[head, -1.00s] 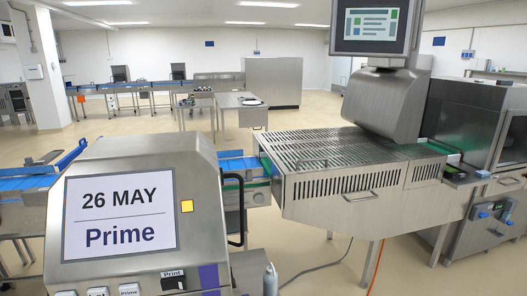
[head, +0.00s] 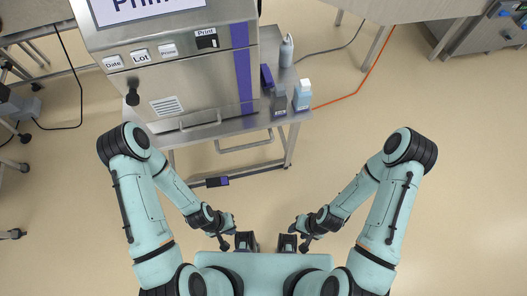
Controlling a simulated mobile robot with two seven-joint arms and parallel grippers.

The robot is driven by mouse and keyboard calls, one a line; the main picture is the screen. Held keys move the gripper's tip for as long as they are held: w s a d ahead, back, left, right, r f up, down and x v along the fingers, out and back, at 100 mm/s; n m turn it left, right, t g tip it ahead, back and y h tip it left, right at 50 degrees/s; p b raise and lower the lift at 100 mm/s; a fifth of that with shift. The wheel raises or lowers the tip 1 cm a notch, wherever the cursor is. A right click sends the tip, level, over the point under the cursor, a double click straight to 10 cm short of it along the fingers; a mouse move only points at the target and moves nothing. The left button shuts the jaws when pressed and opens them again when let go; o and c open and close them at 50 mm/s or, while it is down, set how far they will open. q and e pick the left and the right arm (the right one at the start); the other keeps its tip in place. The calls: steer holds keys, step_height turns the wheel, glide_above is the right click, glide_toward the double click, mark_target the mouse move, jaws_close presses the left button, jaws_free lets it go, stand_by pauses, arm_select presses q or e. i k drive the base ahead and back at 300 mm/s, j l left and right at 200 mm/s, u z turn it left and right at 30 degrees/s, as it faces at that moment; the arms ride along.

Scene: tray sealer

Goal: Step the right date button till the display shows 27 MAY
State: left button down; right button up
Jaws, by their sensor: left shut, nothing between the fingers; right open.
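The printer (head: 195,85) stands at the upper left of the head view. Its display (head: 150,8) is cut off by the top edge; only the lower part of a word shows and the date line is out of view. Along the front are a Date button (head: 113,62), a Lot button (head: 140,55), a third button whose label is too small to read (head: 168,49), and a Print button (head: 206,38). My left gripper (head: 226,243) is shut and empty, low in front of my body, well away from the buttons. My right gripper (head: 304,244) is open and empty beside it.
The printer sits on a metal cart (head: 235,122). Small bottles (head: 302,95) and a spray bottle (head: 286,50) stand at its right side. An orange cable (head: 350,92) lies on the floor. The floor at right is clear.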

mark_target(114, 61)
steer(key=u, duration=1.4)
